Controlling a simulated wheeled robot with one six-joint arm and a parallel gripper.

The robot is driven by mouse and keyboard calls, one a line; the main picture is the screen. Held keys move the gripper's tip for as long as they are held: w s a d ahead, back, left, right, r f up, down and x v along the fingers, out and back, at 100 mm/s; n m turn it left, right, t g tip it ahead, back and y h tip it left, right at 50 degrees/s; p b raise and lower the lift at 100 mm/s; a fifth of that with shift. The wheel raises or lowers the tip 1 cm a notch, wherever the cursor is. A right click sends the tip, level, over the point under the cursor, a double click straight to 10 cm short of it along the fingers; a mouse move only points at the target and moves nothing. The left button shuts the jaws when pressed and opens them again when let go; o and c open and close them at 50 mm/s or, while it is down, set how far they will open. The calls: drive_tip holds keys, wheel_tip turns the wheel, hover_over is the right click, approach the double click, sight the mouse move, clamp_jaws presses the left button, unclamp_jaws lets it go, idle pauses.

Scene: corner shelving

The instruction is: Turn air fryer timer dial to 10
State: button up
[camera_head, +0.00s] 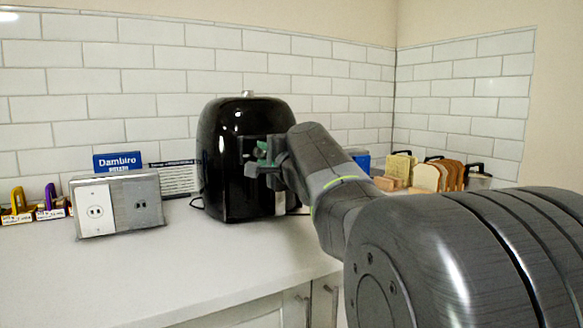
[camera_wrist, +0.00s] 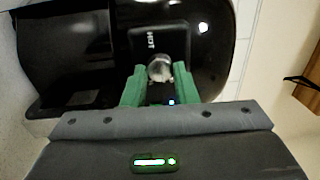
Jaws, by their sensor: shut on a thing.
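The black air fryer (camera_head: 225,125) stands upright on the counter against the tiled wall. My gripper (camera_head: 262,158) is at its front, on the right side in the head view. In the wrist view, my gripper's green fingers (camera_wrist: 160,84) are shut on a silver dial (camera_wrist: 160,68). The dial sits on a dark panel marked "HOT" (camera_wrist: 150,42). The dial's scale and pointer cannot be read. In the head view my gripper and arm hide this dial. A small silver knob (camera_head: 248,93) shows on top of the fryer.
A metal outlet box (camera_head: 145,202) and a blue Dambiro box (camera_head: 117,161) stand left of the fryer. Bread slices (camera_head: 427,177) in racks stand to the right. The counter front left (camera_head: 110,270) is clear.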

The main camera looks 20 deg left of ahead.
drive_tip(key=shift+n+b, duration=1.2)
drive_tip(key=shift+n, duration=0.6)
drive_tip(key=shift+g, duration=0.3)
drive_tip(key=o, duration=1)
